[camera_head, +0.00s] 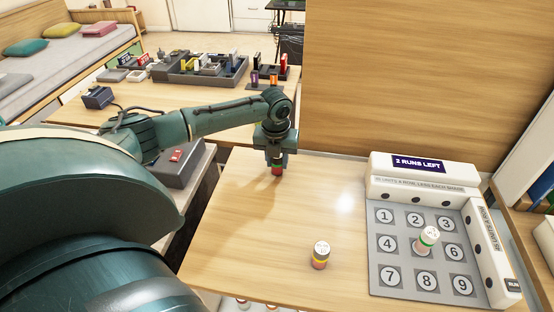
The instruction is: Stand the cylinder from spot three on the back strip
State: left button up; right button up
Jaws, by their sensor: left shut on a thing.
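My left gripper (276,160) points down at the back left of the wooden table, shut on a small red and green cylinder (277,171). Its upper part is hidden by the fingers, and I cannot tell whether it touches the table. The grey number pad (405,270) is at the right. Spot three (446,225) on it is bare. My right gripper is out of view.
A white back strip (420,186) with lettering runs behind the pad, below a "2 RUNS LEFT" display (417,163). A white strip with dark dots (482,236) borders the pad's right. The table's middle (290,215) is clear. A wooden panel (430,80) rises behind.

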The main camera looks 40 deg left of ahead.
pick_arm(q)
jog(key=o, duration=1)
jog(key=shift+f, duration=0.1)
jog(key=shift+c, duration=0.2)
notch_tip(320, 180, up, 12)
jog(key=s+p, duration=0.1)
jog(key=shift+s+d, duration=0.15)
jog(key=shift+d, duration=0.2)
